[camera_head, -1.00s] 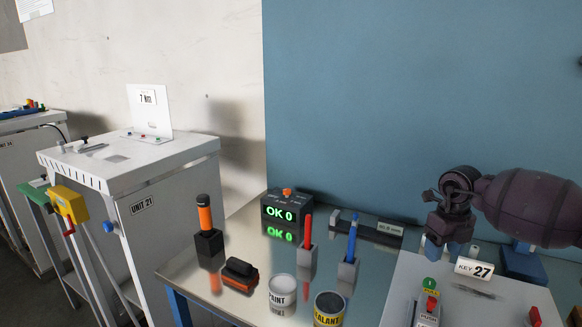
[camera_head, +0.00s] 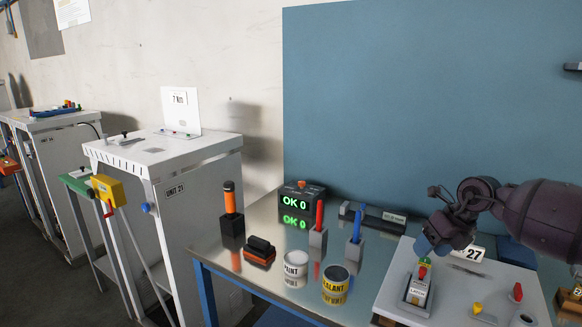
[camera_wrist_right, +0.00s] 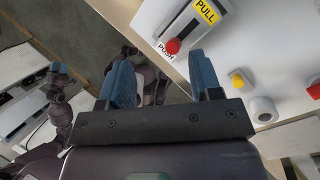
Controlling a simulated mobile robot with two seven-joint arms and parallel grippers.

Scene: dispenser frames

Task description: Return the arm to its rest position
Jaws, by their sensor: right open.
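My right gripper (camera_head: 432,245) comes in from the right over the white panel (camera_head: 455,312) on the bench. It is open, with nothing between its blue fingers (camera_wrist_right: 163,76) in the right wrist view. In the head view it sits just above and behind the lever unit with a red knob (camera_head: 419,288), and partly covers the "KEY 27" sign (camera_head: 474,254). In the wrist view the red knob (camera_wrist_right: 173,46) lies beyond the fingers, between "PUSH" and "PULL" labels, apart from them. My left gripper does not show in the head view.
The steel bench holds paint (camera_head: 295,269) and sealant (camera_head: 335,287) cans, a red pen holder (camera_head: 318,243), a blue pen holder (camera_head: 355,253), an orange-handled tool (camera_head: 230,222) and an "OK 0" box (camera_head: 302,201). A blue wall (camera_head: 430,90) stands behind. Cabinet "UNIT 21" (camera_head: 195,215) is left.

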